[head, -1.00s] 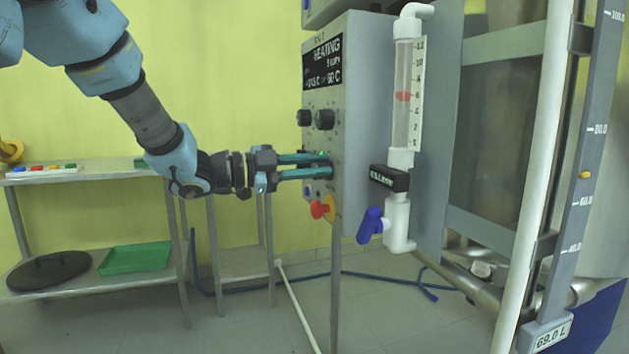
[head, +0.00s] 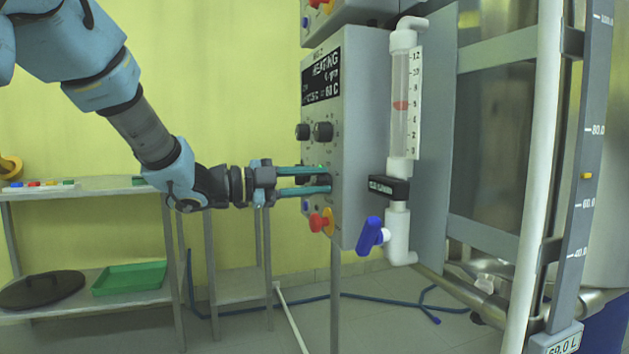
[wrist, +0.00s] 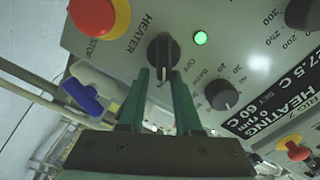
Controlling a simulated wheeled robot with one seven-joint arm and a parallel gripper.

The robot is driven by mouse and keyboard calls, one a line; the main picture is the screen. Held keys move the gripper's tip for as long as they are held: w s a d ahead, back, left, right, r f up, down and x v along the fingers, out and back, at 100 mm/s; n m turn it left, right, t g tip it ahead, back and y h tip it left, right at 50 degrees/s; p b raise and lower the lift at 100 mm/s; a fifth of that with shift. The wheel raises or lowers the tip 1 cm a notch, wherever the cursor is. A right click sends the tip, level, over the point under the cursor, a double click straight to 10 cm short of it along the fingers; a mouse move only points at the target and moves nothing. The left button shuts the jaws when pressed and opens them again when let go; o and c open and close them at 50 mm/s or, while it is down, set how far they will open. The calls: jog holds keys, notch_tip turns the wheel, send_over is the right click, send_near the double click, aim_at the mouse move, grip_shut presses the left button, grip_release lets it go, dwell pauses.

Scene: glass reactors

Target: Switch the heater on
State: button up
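The heater switch (wrist: 163,57) is a black rotary knob on the grey panel, with HEATER and OFF lettering beside it in the wrist view. A green lamp (wrist: 200,37) next to it is lit. My gripper (wrist: 162,75) has its two green fingers on either side of the knob's grip, with a narrow gap seeming to show. In the head view my gripper (head: 329,180) reaches the panel face from the left, fingers apart. The HEATING control box (head: 355,110) carries a black display showing 60 C.
A red and yellow stop button (head: 319,222) sits just below my fingers. Two black knobs (head: 323,131) are above them. A flowmeter with a blue valve handle (head: 371,236) stands to the right. A metal shelf (head: 110,190) with a green tray is at the left.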

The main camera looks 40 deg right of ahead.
jog(key=o, duration=0.3)
jog(key=shift+w+f, duration=0.2)
jog(key=shift+o, duration=0.3)
jog(key=shift+r, duration=0.1)
jog(key=v, duration=1)
jog(key=shift+a+p, duration=0.35)
jog(key=shift+a, duration=0.05)
jog(key=shift+w, duration=0.1)
